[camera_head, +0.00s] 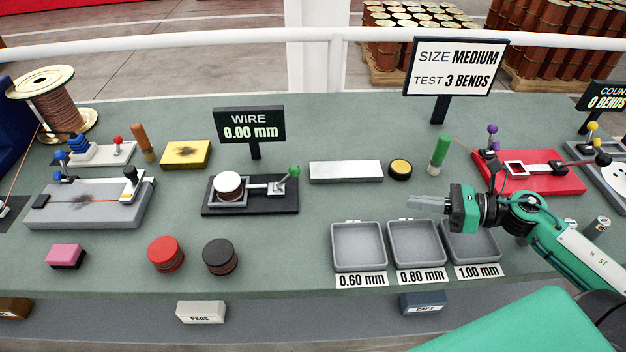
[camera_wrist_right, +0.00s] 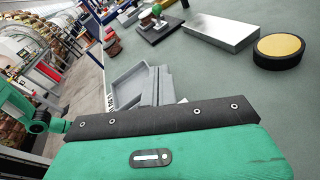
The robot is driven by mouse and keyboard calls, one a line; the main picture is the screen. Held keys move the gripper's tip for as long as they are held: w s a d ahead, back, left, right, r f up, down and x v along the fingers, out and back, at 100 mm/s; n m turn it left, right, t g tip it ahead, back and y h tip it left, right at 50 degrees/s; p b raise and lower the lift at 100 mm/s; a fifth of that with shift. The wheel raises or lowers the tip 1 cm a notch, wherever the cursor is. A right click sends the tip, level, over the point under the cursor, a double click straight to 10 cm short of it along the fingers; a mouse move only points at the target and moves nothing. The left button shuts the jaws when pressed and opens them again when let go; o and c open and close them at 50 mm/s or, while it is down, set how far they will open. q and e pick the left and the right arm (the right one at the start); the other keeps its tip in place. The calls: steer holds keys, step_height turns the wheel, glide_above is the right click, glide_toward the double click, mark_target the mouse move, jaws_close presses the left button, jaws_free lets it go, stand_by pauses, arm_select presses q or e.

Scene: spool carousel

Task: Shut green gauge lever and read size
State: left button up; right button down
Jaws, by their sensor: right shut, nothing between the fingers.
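The gauge (camera_head: 250,208) is a black base with a white round piece and a pale bar on it. Its green-knobbed lever (camera_head: 294,172) stands up at the base's right end. The sign behind (camera_head: 249,125) reads WIRE 0.00 mm. The gauge also shows small at the top of the right wrist view (camera_wrist_right: 160,26), with the green knob (camera_wrist_right: 157,9). My right gripper (camera_head: 409,208) is shut and empty above the grey trays, pointing left, well to the right of the lever. My left gripper is out of view.
Grey trays (camera_head: 359,268) labelled 0.60, 0.80 and 1.00 mm lie at the front right. A silver block (camera_head: 346,172) and a yellow-topped black button (camera_head: 400,168) stand right of the gauge. A sign (camera_head: 455,67) reads SIZE MEDIUM, TEST 3 BENDS. Red (camera_head: 166,254) and black (camera_head: 220,257) spools stand front left.

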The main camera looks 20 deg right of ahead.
steer(key=shift+w+a, duration=0.45)
steer(key=shift+a, duration=0.1)
steer(key=p, duration=0.5)
glide_toward(286, 179)
steer(key=shift+s+d+f, duration=0.8)
steer(key=shift+d+f, duration=0.1)
steer(key=shift+f, duration=0.1)
steer(key=p+x, duration=0.1)
steer(key=x, duration=0.2)
steer(key=shift+w+a+r+p, duration=0.65)
steer(key=shift+w+r+p, duration=0.05)
steer(key=shift+w+p, duration=0.1)
steer(key=shift+w+a+r, duration=0.2)
steer(key=shift+w+a, duration=0.05)
steer(key=shift+w, duration=0.05)
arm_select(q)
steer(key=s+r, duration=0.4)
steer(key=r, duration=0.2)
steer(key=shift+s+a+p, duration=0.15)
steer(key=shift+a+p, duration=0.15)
arm_select(e)
steer(key=shift+w+a, duration=0.1)
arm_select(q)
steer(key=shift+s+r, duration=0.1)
